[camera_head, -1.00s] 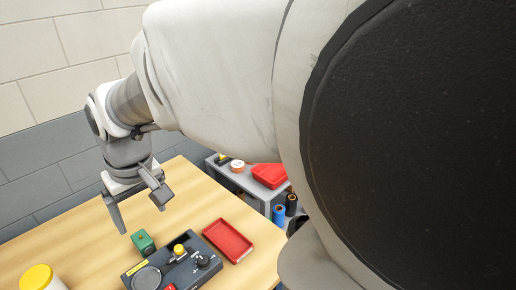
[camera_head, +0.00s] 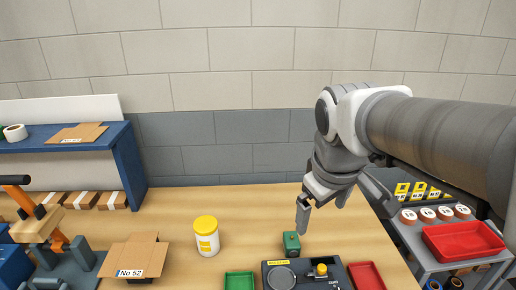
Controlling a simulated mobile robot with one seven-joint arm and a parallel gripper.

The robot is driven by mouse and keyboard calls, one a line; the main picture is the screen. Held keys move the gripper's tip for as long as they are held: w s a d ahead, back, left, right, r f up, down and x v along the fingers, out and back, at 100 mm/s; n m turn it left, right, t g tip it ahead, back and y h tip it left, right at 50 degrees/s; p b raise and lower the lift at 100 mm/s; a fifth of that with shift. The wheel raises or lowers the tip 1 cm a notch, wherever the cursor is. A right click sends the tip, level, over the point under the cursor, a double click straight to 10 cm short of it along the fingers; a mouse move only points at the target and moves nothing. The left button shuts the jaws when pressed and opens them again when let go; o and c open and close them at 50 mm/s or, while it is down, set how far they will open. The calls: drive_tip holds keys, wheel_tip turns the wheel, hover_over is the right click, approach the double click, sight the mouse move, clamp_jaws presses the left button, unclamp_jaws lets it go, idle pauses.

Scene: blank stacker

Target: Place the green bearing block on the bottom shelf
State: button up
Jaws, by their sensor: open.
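The green bearing block (camera_head: 291,244) stands on the wooden table, just behind the black control box (camera_head: 330,284). I cannot tell which of these has the bottom shelf named in the task.
A yellow-lidded white jar (camera_head: 206,240) stands left of the block. A green tray (camera_head: 239,281) and a red tray (camera_head: 366,276) flank the control box. A cardboard box (camera_head: 135,256) and an orange-handled press (camera_head: 45,225) are at the left. Bare table lies behind the jar.

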drive_tip(key=w+f+n+g+b, duration=0.15)
drive_tip(key=w+f+n, duration=0.4)
drive_tip(key=w, duration=0.55)
drive_tip(key=n+g, duration=0.2)
drive_tip(key=n, duration=0.5)
hover_over(292, 236)
wheel_tip(292, 236, down, 9)
drive_tip(key=shift+y, duration=0.4)
wheel_tip(292, 236, down, 12)
drive_tip(key=shift+s+d+r+b, duration=0.1)
drive_tip(key=shift+d+r+b, duration=0.1)
drive_tip(key=shift+b, duration=0.45)
drive_tip(key=shift+a+f, duration=0.2)
drive_tip(key=shift+f, duration=2.7)
drive_tip(key=shift+r, duration=0.1)
clamp_jaws()
